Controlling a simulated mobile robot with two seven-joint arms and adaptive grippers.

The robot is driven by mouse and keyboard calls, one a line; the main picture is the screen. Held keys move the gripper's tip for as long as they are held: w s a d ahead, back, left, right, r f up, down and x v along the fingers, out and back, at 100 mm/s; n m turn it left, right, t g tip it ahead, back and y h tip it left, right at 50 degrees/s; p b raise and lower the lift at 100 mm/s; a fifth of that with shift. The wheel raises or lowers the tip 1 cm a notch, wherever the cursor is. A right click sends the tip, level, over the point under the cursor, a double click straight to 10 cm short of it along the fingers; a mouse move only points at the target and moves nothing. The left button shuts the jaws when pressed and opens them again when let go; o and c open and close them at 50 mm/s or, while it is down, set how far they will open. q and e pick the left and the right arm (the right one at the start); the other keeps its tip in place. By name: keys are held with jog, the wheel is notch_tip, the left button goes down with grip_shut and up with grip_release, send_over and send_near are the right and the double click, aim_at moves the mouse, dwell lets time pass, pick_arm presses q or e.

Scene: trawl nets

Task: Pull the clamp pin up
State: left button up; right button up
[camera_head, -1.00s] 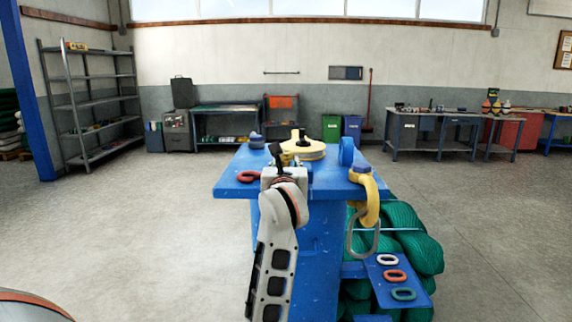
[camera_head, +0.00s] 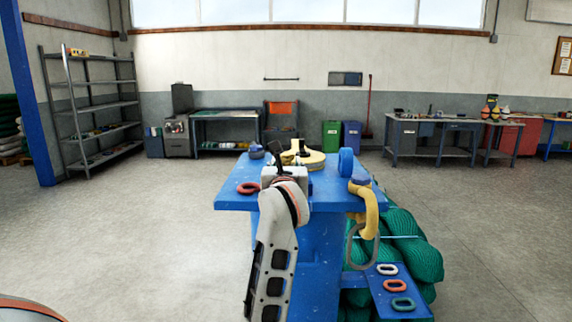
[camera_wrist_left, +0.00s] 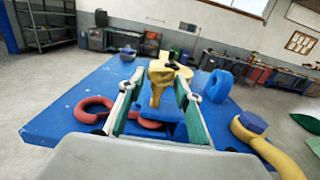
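In the left wrist view a yellow piece with a wide top and narrow stem (camera_wrist_left: 158,82), which looks like the clamp pin, stands upright above the blue table (camera_wrist_left: 65,112). My left gripper (camera_wrist_left: 158,88) has its two green-padded fingers apart, one each side of the yellow piece. Gaps show between the pads and its stem, so it is open. In the head view my left gripper (camera_head: 288,160) is over the front of the blue table (camera_head: 235,201), and its own body hides most of the yellow piece. My right gripper is not in view.
A red link (camera_head: 248,188) lies at the table's left. A yellow round part (camera_head: 312,160) and a blue ring (camera_head: 346,161) stand behind. A yellow hook (camera_head: 371,212) hangs at the right edge above green nets (camera_head: 412,255). A lower shelf holds coloured links (camera_head: 395,285).

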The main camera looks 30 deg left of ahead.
pick_arm(q)
jog(key=v, duration=1.1)
jog(key=shift+s+d, duration=0.15)
jog(key=shift+s, duration=0.2)
